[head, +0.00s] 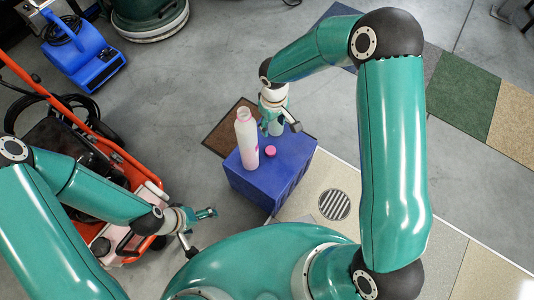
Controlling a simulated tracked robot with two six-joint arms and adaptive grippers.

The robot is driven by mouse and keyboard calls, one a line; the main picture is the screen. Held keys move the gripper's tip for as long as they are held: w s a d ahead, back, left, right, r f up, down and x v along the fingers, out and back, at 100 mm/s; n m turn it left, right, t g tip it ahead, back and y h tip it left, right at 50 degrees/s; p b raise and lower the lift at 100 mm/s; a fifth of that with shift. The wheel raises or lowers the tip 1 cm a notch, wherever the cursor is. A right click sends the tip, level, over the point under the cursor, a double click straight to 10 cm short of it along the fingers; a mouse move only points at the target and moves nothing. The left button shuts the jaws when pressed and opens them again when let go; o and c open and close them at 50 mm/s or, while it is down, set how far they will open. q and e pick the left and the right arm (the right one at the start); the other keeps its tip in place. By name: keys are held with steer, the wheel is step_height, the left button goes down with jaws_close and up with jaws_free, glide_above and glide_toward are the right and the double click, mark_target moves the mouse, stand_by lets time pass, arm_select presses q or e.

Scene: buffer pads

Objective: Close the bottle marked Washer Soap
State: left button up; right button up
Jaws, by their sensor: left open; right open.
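A tall white bottle (246,139) with pinkish contents stands upright on the blue box (280,182). Its top looks uncapped; any label text is too small to read. A small pink-red cap (270,151) lies on the box top, just right of the bottle's base. My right gripper (270,122) is above the box, close to the right of the bottle and behind the cap, open. What lies between its fingers is hard to see. My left gripper (207,213) is open at lower left, apart from the box and bottle.
An orange-framed machine (85,135) stands at left, near my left arm. A blue blower (85,58) and a green round machine (148,15) stand at the back left. A brown mat (222,134) lies behind the box. A round floor drain (335,204) is right of the box.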

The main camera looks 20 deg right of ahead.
steer(key=b, duration=0.3)
glide_above(271, 150)
steer(key=f, duration=1.1)
steer(key=shift+s+f, duration=0.2)
steer(key=shift+f, duration=0.15)
step_height(271, 150, down, 5)
steer(key=shift+w+a+f+b, duration=0.1)
steer(key=shift+w+f+b, duration=0.05)
steer(key=shift+b, duration=1)
steer(key=c, duration=0.5)
